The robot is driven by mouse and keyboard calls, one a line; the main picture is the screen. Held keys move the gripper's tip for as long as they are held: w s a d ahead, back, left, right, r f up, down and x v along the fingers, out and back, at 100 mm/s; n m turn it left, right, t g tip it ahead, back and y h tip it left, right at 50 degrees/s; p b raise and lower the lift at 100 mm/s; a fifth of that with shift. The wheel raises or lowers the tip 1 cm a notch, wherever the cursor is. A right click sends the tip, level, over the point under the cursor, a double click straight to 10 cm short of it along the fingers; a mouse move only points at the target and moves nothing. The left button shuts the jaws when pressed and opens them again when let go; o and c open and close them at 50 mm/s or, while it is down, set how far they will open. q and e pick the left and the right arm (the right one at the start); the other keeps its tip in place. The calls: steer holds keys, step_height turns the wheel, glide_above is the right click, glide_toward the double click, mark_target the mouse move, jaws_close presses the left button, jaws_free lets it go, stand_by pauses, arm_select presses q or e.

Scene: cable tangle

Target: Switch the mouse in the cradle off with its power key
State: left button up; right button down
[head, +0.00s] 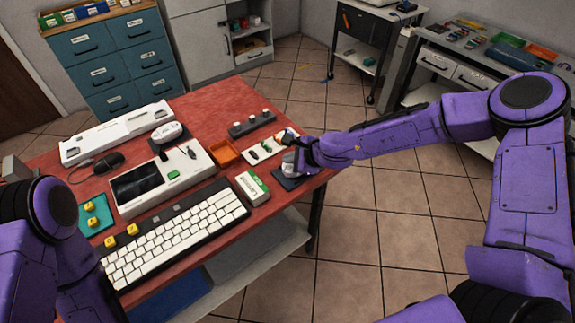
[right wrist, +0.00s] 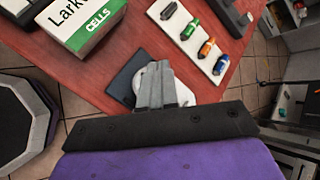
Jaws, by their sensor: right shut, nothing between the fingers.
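My right gripper (head: 289,168) is shut and empty at the table's near right corner. In the right wrist view its closed grey fingers (right wrist: 156,72) lie over a white rounded thing (right wrist: 140,84) on a dark flat base (right wrist: 122,77). The fingers hide most of it; I cannot tell whether they touch it, nor whether it is a mouse. The dark base also shows in the head view (head: 286,184). A white mouse (head: 166,131) sits on another dark base (head: 160,145) farther back. No power key can be made out. My left gripper is out of view.
A black cabled mouse (head: 108,164), a white keyboard (head: 175,237), a grey device with a dark screen (head: 137,183), and a white-green "CELLS" box (head: 252,187) crowd the red table (head: 205,103). A white strip with coloured pieces (right wrist: 197,38) lies just beyond my right gripper.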

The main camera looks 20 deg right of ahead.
mark_target(290, 170)
step_height(290, 170, up, 6)
steer(key=p, duration=0.5)
steer(key=shift+p, duration=0.35)
